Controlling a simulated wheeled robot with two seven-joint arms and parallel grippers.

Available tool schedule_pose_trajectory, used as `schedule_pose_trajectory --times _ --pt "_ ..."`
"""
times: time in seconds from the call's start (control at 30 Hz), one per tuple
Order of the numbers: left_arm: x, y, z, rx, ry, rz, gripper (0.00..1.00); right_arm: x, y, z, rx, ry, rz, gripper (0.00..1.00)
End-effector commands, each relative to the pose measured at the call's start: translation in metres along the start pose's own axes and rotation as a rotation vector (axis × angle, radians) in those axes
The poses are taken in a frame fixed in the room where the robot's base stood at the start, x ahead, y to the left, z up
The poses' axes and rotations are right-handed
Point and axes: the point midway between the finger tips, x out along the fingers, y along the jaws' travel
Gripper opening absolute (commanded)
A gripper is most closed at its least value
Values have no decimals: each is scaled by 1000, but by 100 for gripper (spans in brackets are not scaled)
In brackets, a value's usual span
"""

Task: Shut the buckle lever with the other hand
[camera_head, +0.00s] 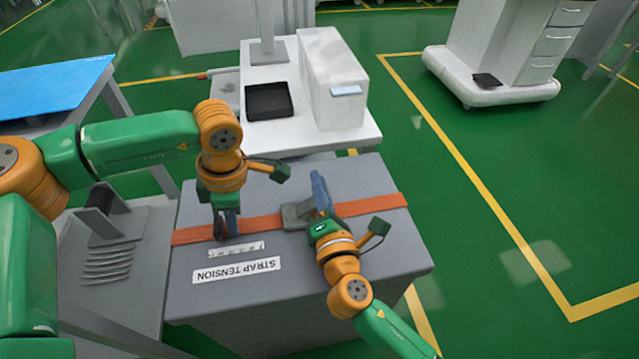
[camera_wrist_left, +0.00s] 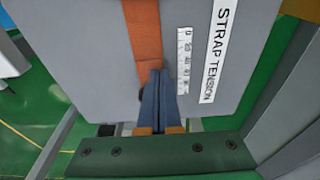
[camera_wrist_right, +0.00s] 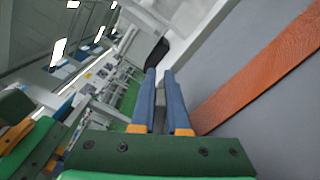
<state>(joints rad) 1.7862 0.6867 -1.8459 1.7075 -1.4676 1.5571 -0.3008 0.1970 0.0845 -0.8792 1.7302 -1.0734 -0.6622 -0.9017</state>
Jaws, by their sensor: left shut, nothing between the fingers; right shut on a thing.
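An orange strap (camera_head: 372,206) runs across the grey case (camera_head: 300,262), passing a grey buckle (camera_head: 296,216) near the middle. My left gripper (camera_head: 228,236) is shut and empty, pointing down at the strap left of the buckle. The left wrist view shows its closed fingers (camera_wrist_left: 157,78) at the strap's (camera_wrist_left: 143,38) end in that picture. My right gripper (camera_head: 317,178) is beside the buckle, with its fingers slightly apart around something. In the right wrist view a dark piece, seemingly the buckle lever (camera_wrist_right: 156,50), shows at its fingertips (camera_wrist_right: 159,74). The grip itself is mostly hidden.
A STRAP TENSION label (camera_head: 237,270) and a small scale (camera_head: 237,250) lie on the case's top. A white cart (camera_head: 350,138) with a black tray (camera_head: 269,101) stands behind. Another cart (camera_head: 500,90) is at the back right. Green floor is free on the right.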

Motion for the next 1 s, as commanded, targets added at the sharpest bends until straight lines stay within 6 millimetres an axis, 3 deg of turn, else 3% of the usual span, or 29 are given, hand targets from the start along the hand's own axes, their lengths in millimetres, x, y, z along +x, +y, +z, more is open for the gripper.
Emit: schedule_pose_trajectory --times 0.23,0.27,0.3,0.37,0.67,0.77,1.0 --pt "1 0 -1 -1 4 -1 0 0 0 0 0 -1 1 0" --pt "1 0 -1 -1 4 -1 0 0 0 0 0 -2 1 18" --pt "1 0 -1 -1 4 -1 0 0 0 0 0 -1 1 28" --pt "1 0 -1 -1 3 -1 0 0 0 0 -1 -1 1 42" --pt "1 0 -1 -1 3 -1 0 -2 0 0 -1 0 0 42" --pt "1 0 -1 -1 3 -1 0 -17 -1 -1 1 2 0 42" --pt "1 0 -1 -1 3 -1 0 -85 -2 0 1 3 -2 42"
